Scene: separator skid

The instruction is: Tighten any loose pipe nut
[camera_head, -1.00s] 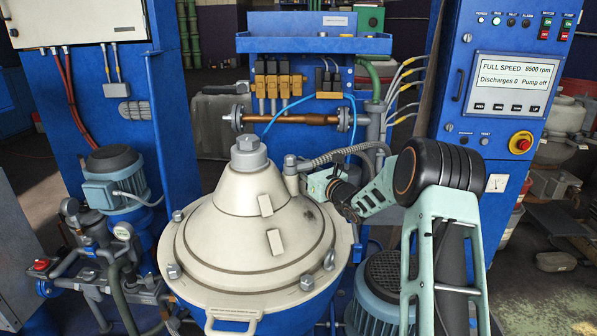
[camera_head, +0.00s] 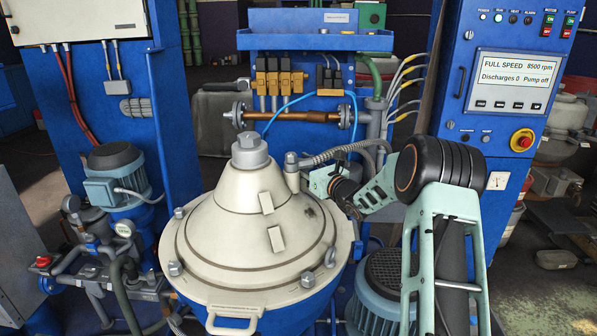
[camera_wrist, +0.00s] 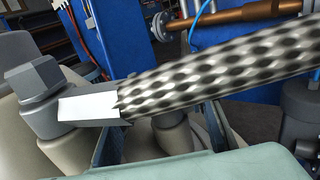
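A grey hex pipe nut (camera_head: 291,160) sits on top of the pipe elbow beside the separator cone. In the wrist view it shows large at the left (camera_wrist: 35,78), and a braided hose (camera_wrist: 215,78) runs from its side toward the upper right. My gripper (camera_wrist: 163,135) shows as two dark fingers, apart, below and behind the hose. A beige post with a grey collar stands between them in the picture; contact cannot be told. The hose hides the fingertips. In the head view my wrist is right of the nut, under the hose (camera_head: 340,151). Whether the nut is loose cannot be told.
The beige separator lid (camera_head: 225,225) with several bolts fills the centre. A copper pipe (camera_head: 295,116) with flanges crosses behind. A blue control panel (camera_head: 515,90) reads full speed, 8500 rpm, pump off. A motor (camera_head: 385,285) stands below my arm.

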